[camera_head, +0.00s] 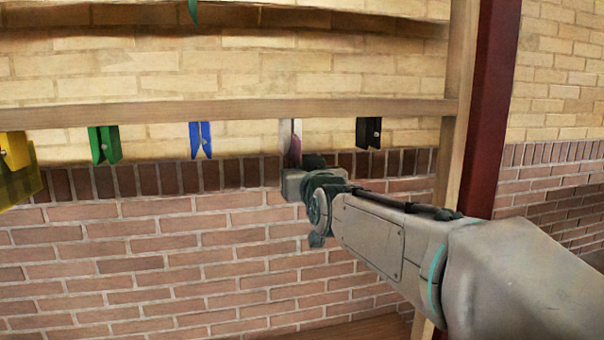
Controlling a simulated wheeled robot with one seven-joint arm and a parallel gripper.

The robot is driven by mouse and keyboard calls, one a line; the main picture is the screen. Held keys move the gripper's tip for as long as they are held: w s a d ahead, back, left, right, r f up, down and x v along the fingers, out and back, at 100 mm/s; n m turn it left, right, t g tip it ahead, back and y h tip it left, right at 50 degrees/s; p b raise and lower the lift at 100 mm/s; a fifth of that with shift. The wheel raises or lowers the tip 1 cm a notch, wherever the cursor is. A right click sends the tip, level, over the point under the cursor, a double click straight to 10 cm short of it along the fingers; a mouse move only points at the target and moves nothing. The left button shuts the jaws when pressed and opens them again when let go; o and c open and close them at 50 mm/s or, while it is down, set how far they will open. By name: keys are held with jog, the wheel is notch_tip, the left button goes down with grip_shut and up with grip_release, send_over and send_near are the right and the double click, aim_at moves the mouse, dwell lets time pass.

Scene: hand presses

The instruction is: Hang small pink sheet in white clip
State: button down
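The white clip (285,132) hangs from the wooden rail, between the blue clip and the black clip. A small pink sheet (294,152) shows as a narrow, dark pink strip, seen nearly edge-on, at the right side of the white clip. I cannot tell whether it is between the clip's jaws or beside them. My gripper (297,172) is right below the white clip and the sheet, at the end of my arm reaching in from the lower right. Its fingertips are too small and hidden to show whether they grip the sheet.
A green clip (104,144), a blue clip (200,140) and a black clip (368,132) hang along the rail (240,110). A yellow clip (14,150) at far left has a yellow sheet (20,186) by it. A wooden post (456,90) stands right.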

jog(key=c, duration=2.1)
grip_release()
jog(key=o, duration=0.7)
jog(key=shift+o, duration=0.2)
jog(key=shift+s, duration=0.1)
jog(key=b+v, duration=0.5)
jog(key=v, duration=0.2)
